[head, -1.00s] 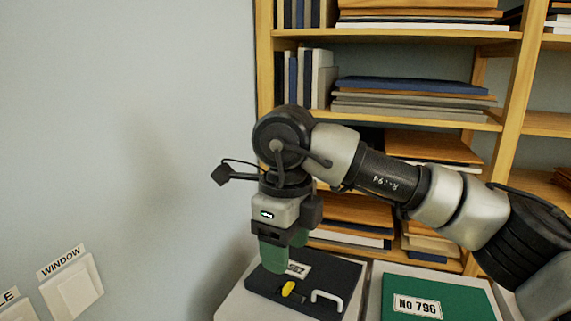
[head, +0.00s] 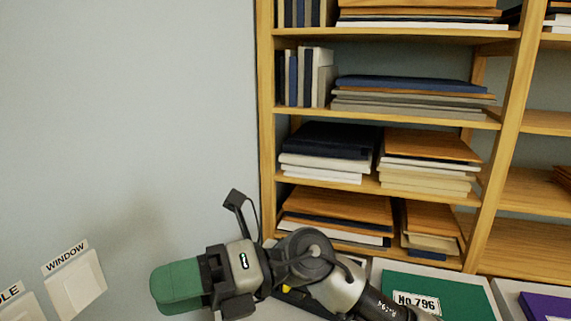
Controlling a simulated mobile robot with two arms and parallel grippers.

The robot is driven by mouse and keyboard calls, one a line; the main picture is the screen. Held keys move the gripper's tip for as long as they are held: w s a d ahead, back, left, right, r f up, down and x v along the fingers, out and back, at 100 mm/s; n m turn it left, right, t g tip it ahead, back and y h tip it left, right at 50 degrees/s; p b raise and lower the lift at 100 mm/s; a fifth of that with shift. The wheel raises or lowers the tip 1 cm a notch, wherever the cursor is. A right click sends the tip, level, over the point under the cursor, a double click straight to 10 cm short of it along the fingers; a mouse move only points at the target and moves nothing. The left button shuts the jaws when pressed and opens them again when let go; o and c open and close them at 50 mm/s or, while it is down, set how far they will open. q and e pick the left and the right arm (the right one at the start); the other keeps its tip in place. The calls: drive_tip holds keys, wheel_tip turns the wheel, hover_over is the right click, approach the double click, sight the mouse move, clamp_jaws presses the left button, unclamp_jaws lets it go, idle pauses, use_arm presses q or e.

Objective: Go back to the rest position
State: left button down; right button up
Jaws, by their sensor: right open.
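My right gripper (head: 172,288) is at the lower middle-left of the head view, with its green fingers pointing left in front of the pale wall. It is open, and nothing shows between its fingers, which overlap from this side. Its arm comes in from the bottom right. My left gripper is not in view.
A dark case with a yellow latch is mostly hidden behind my right arm. A green case (head: 455,289) labelled No 796 and a purple case (head: 548,306) lie to its right. A wooden shelf (head: 490,190) with stacked boards stands behind. Wall switches (head: 75,284), one labelled WINDOW, are at left.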

drive_tip(key=w+d+f+m+t+y, duration=0.1)
drive_tip(key=w+d+m+t, duration=0.45)
drive_tip(key=m+t, duration=0.8)
drive_tip(key=w+d+f+m+t, duration=0.1)
drive_tip(key=w+d+m+t, duration=0.45)
drive_tip(key=m+t, duration=0.85)
drive_tip(key=s+d+f+m+g+h, duration=0.2)
drive_tip(key=d+f+m+h, duration=0.55)
drive_tip(key=f, duration=0.25)
drive_tip(key=s+d+f+m+g+h, duration=0.1)
drive_tip(key=d+f+m+g+h, duration=0.2)
drive_tip(key=d+f+m+h, duration=0.65)
drive_tip(key=s+d+f+m+g, duration=0.1)
drive_tip(key=s+d+f+g, duration=0.2)
drive_tip(key=s+f+g, duration=0.45)
drive_tip(key=s+d+f+g, duration=0.2)
drive_tip(key=s+f+g, duration=0.2)
drive_tip(key=s+f, duration=0.7)
drive_tip(key=s+f+g+b, duration=0.1)
drive_tip(key=s+f+b, duration=0.15)
drive_tip(key=f, duration=2.35)
drive_tip(key=s+d+f+g+b, duration=0.1)
drive_tip(key=s+d+f, duration=0.2)
drive_tip(key=s+f, duration=1.3)
drive_tip(key=shift+s+f+h, duration=0.3)
drive_tip(key=shift+s+f, duration=0.1)
drive_tip(key=shift+f, duration=0.15)
